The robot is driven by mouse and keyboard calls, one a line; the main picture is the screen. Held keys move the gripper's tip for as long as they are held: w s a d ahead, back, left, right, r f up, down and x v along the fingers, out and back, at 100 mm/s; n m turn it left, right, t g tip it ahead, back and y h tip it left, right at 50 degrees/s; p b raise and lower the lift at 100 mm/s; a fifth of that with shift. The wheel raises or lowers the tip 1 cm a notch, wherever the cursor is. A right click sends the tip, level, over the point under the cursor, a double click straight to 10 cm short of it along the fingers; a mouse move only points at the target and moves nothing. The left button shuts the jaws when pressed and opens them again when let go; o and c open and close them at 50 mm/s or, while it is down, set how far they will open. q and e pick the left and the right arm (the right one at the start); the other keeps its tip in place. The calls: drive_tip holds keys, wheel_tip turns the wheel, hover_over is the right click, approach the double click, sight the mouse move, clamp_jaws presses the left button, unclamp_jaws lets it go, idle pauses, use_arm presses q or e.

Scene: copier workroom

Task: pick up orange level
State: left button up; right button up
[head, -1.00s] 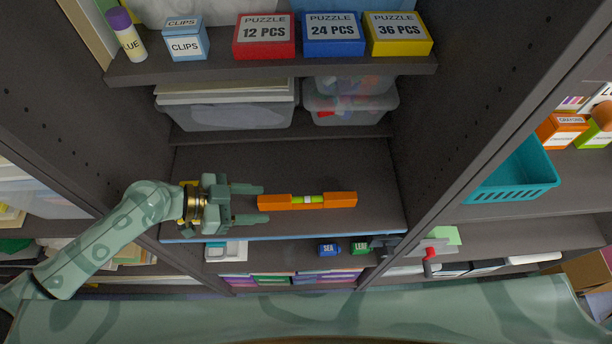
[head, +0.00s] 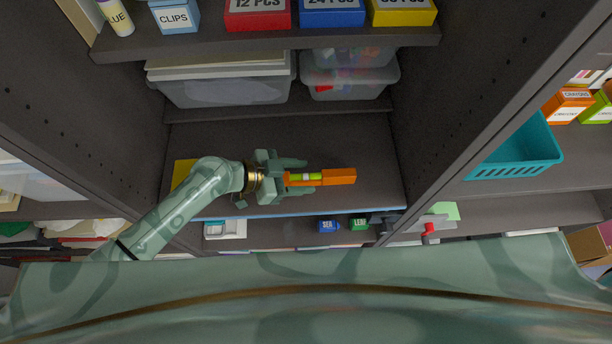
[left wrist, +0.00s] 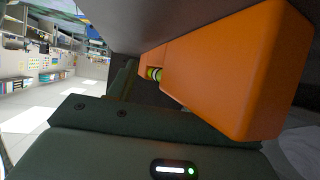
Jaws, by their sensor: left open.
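The orange level (head: 340,177) lies on the middle shelf (head: 360,145), with its green vial (head: 303,177) showing near its middle. My left gripper (head: 296,176) is open, and its fingers lie to either side of the level's left half. The level's left end is hidden by the gripper in the head view. In the left wrist view the level (left wrist: 235,70) fills the right side, close to the gripper, and its vial shows as a small yellow-green spot. My right gripper is not in view.
Small blue (head: 327,225) and green boxes stand below.

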sight(300, 178)
use_arm(q)
drive_tip(key=shift+w+d+f, duration=0.1)
drive_tip(key=shift+d, duration=0.05)
clamp_jaws()
drive_tip(key=shift+r, duration=0.4)
drive_tip(key=r, duration=0.3)
drive_tip(key=shift+s+p, duration=0.2)
drive_tip(key=shift+p, duration=0.15)
drive_tip(key=s+a+r+p, duration=0.1)
drive_tip(key=s+r+p, duration=0.2)
drive_tip(key=s+r, duration=0.6)
drive_tip(key=s, duration=0.4)
drive_tip(key=shift+s+a+r, duration=0.2)
drive_tip(key=shift+s+a, duration=0.05)
drive_tip(key=shift+s, duration=0.1)
